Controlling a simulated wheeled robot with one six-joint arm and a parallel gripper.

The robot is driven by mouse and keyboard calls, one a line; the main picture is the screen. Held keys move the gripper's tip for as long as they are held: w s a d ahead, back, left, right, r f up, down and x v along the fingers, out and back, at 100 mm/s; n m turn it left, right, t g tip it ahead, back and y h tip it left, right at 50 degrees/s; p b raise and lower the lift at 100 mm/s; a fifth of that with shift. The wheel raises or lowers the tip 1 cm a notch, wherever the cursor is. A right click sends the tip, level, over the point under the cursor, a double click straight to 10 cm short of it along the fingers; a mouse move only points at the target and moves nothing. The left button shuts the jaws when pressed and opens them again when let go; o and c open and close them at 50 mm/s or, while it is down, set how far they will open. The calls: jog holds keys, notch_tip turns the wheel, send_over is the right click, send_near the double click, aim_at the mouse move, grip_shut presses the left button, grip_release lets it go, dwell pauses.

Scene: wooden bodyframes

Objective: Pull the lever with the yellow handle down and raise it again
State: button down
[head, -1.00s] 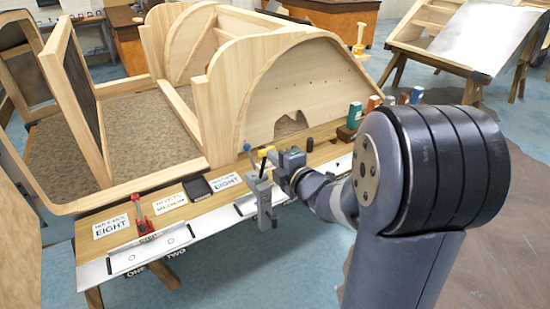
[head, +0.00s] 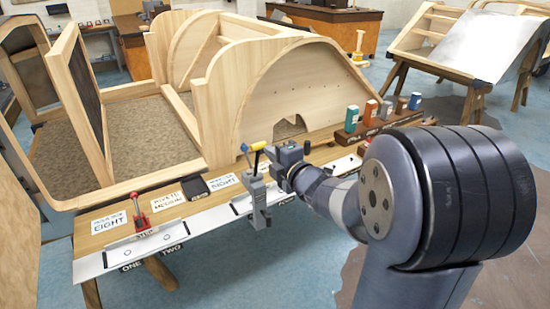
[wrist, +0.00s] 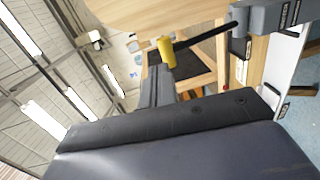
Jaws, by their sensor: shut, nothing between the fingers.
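In the wrist view the yellow handle (wrist: 166,53) sits at the end of a black rod, close to the tip of my fingers. My gripper (head: 273,152) is shut and empty, just right of the yellow handle in the head view. It also shows in the wrist view (wrist: 157,76). I cannot tell whether the fingers touch the handle. The lever is up, with its handle above the bracket.
A red lever (head: 138,214) stands to the left on the bench edge. Label cards and a black box (head: 193,187) lie on the bench behind. A wooden body frame (head: 270,85) rises behind the lever. Several coloured bottles (head: 352,118) stand in a rack at the right.

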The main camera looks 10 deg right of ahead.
jog(key=r+v, duration=0.1)
jog(key=v, duration=0.9)
